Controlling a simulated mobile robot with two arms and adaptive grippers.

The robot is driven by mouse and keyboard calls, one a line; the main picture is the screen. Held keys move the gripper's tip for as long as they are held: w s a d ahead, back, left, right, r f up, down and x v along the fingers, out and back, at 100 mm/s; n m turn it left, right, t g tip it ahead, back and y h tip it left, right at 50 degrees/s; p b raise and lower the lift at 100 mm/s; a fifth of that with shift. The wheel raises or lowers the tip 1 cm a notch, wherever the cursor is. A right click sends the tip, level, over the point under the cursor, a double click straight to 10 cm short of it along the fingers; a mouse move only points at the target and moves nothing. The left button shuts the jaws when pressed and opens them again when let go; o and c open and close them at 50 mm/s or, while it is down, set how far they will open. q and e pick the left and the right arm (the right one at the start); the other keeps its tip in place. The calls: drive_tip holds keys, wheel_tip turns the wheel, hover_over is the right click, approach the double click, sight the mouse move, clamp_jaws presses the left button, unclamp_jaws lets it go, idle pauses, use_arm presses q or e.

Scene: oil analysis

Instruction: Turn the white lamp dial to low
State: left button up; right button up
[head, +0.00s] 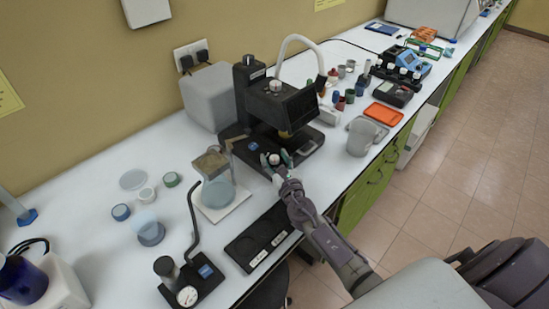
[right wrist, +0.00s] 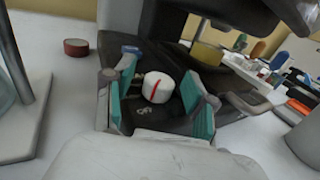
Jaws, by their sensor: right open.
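The white lamp dial (right wrist: 158,87) with a red line across its top sits on the black base of the dark lamp apparatus (head: 285,105). In the head view the dial (head: 274,159) shows small at the front of that base. My right gripper (right wrist: 160,92) is open, its teal-padded fingers on either side of the dial. I cannot tell whether they touch it. In the head view the right gripper (head: 276,162) reaches the base from the front. My left gripper is not in view.
A glass beaker (head: 217,190) stands left of the apparatus on a white plate. A black tray (head: 258,238) lies in front, and a grey mug (head: 361,137) stands to the right. A grey box (head: 209,95) is behind. Small lidded jars (head: 171,179) sit at the left.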

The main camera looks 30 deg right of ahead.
drive_tip(key=shift+w, duration=0.25)
clamp_jaws()
